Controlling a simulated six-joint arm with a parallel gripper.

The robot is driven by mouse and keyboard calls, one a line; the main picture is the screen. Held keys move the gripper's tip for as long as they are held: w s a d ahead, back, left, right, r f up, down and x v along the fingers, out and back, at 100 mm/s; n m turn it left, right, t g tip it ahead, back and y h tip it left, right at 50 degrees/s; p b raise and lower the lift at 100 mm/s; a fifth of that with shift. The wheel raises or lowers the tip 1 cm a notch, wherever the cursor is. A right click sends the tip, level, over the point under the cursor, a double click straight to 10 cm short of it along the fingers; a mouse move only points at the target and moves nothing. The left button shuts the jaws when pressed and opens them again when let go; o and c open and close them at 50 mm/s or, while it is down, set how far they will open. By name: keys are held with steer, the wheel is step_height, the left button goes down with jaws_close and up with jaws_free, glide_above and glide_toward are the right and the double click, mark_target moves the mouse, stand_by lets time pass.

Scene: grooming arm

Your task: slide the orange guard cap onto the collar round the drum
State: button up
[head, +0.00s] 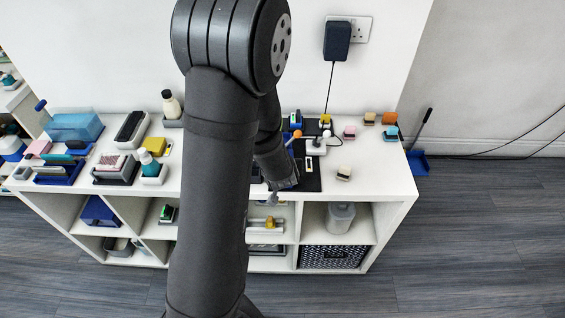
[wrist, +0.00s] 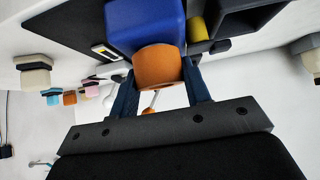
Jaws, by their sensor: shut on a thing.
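The orange guard cap (wrist: 158,68) is a short round piece in the wrist view. My gripper (wrist: 160,78) is shut on it, with one dark finger on each side. A blue body (wrist: 145,22) is directly behind the cap; the cap's far edge overlaps it in the picture. I cannot tell whether they touch, or whether the blue body bears the drum. The collar and drum cannot be made out. In the head view my arm hides the gripper's fingers and the cap.
A black mat (head: 311,181) lies on the white shelf top. A cream block (head: 344,173) stands right of it, and pink (head: 349,132) and blue (head: 390,134) blocks stand farther back. The front right corner is clear.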

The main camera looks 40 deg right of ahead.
steer(key=shift+f, duration=0.25)
steer(key=o, duration=1.3)
steer(key=shift+r, duration=0.1)
steer(key=v, duration=1.7)
steer(key=shift+s+r, duration=0.1)
steer(key=shift+s, duration=0.05)
steer(key=shift+x, duration=6.85)
steer(key=shift+a, duration=0.1)
